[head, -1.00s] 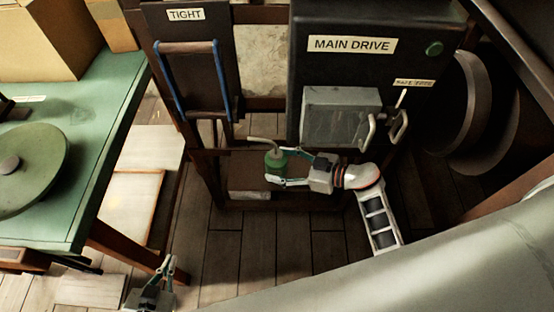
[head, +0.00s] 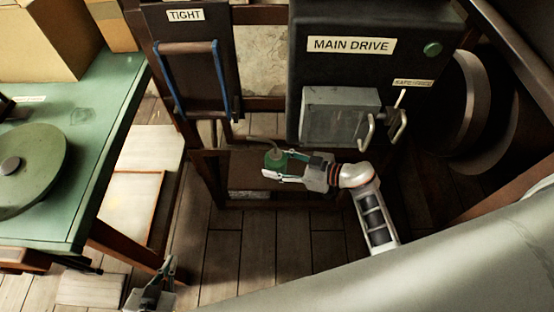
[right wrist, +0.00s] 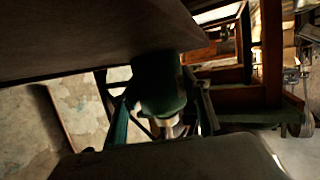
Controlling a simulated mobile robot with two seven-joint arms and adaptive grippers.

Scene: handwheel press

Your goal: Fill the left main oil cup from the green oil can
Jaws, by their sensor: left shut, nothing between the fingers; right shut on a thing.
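The green oil can (head: 275,160) is held between the fingers of my right gripper (head: 284,171), in front of the dark frame below the grey box. Its thin spout points up and to the left. In the right wrist view the green can (right wrist: 158,84) sits between the two fingers, close under a dark surface. My left gripper (head: 168,276) is shut and empty at the lower left, near the green table's leg. I cannot make out the left main oil cup in either view.
The black MAIN DRIVE cabinet (head: 370,75) with a grey box (head: 338,116) and handles stands behind my right arm. A TIGHT panel (head: 187,70) with a blue-edged frame is to its left. The green table (head: 90,150) fills the left. Plank floor (head: 265,255) is open in the middle.

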